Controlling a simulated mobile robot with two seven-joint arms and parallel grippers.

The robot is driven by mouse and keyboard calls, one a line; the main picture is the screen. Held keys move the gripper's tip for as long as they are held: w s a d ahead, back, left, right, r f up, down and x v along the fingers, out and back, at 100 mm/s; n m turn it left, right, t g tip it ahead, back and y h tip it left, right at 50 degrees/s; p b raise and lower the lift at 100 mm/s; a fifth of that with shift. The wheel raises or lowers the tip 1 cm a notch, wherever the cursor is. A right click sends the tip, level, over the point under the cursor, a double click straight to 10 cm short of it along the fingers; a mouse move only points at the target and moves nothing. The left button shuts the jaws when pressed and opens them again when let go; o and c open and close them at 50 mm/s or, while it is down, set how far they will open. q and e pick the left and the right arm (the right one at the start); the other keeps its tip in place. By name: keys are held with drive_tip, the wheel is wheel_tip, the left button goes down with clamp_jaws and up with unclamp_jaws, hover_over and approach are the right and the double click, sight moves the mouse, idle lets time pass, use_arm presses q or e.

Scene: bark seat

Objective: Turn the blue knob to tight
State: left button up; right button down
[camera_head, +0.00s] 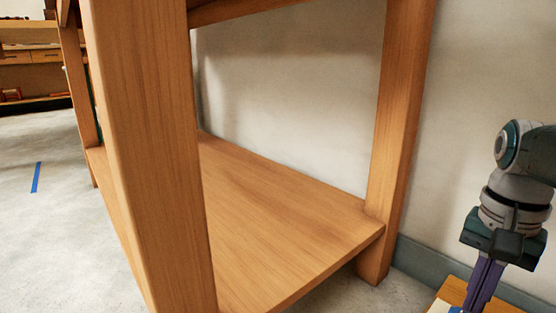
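My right gripper (482,288) comes in at the lower right edge, with purple fingers pointing down. The fingers look close together, but their tips run to the bottom edge of the picture, so I cannot tell whether they are open or shut. No blue knob can be made out for certain. A small blue patch (455,310) shows beside the fingers at the bottom edge, too cut off to identify. My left gripper is not in view.
A large wooden bench with a thick front leg (155,150) and an empty lower shelf (275,215) fills the middle. A wooden surface (455,290) lies under my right gripper. A pale wall (290,85) stands behind. Concrete floor (60,240) with blue tape (36,177) is open at left.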

wheel_tip(320, 180, down, 3)
drive_tip(key=shift+r+b, duration=0.2)
drive_tip(key=shift+b, duration=0.5)
drive_tip(key=shift+r+p, duration=0.1)
drive_tip(key=shift+p, duration=0.2)
drive_tip(key=shift+d+f, duration=0.1)
drive_tip(key=shift+f, duration=0.85)
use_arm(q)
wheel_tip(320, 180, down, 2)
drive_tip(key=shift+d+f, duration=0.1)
use_arm(e)
drive_tip(key=shift+f, duration=0.2)
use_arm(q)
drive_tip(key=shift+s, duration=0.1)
use_arm(e)
drive_tip(key=shift+s, duration=0.1)
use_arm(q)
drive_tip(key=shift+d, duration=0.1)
use_arm(e)
drive_tip(key=shift+s+r, duration=0.1)
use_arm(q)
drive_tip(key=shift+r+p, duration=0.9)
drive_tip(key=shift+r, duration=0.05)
use_arm(e)
drive_tip(key=shift+s+a, duration=0.25)
